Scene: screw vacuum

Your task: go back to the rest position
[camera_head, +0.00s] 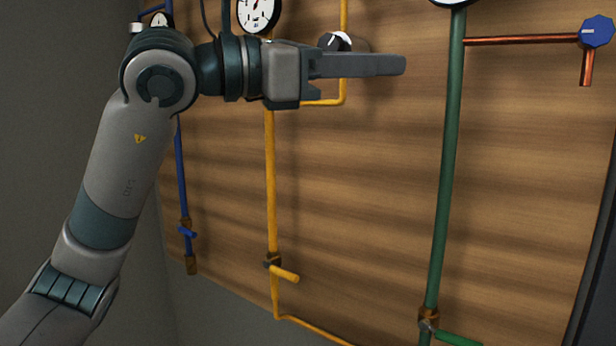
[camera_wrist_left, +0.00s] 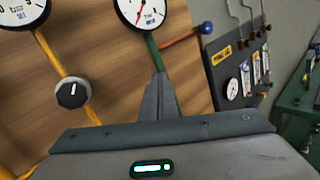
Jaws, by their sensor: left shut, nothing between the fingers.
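My left gripper (camera_head: 392,65) is raised in front of the wooden panel in the head view, pointing right. Its fingers are shut together with nothing between them. It overlaps the black knob (camera_head: 337,41) on the yellow pipe (camera_head: 271,190) in that view. In the left wrist view the fingers (camera_wrist_left: 158,95) show at the centre, with a green pipe and a gauge (camera_wrist_left: 142,10) beyond them. The black knob (camera_wrist_left: 72,93) shows there at the left, apart from the fingers. My right gripper is in neither view.
The wooden panel (camera_head: 365,200) carries a blue pipe (camera_head: 181,180), a green pipe (camera_head: 447,170) and a copper pipe (camera_head: 520,40) with a blue knob (camera_head: 597,32). Yellow (camera_head: 285,273) and green (camera_head: 458,339) valve handles stick out low. A dark board (camera_wrist_left: 232,75) stands at right.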

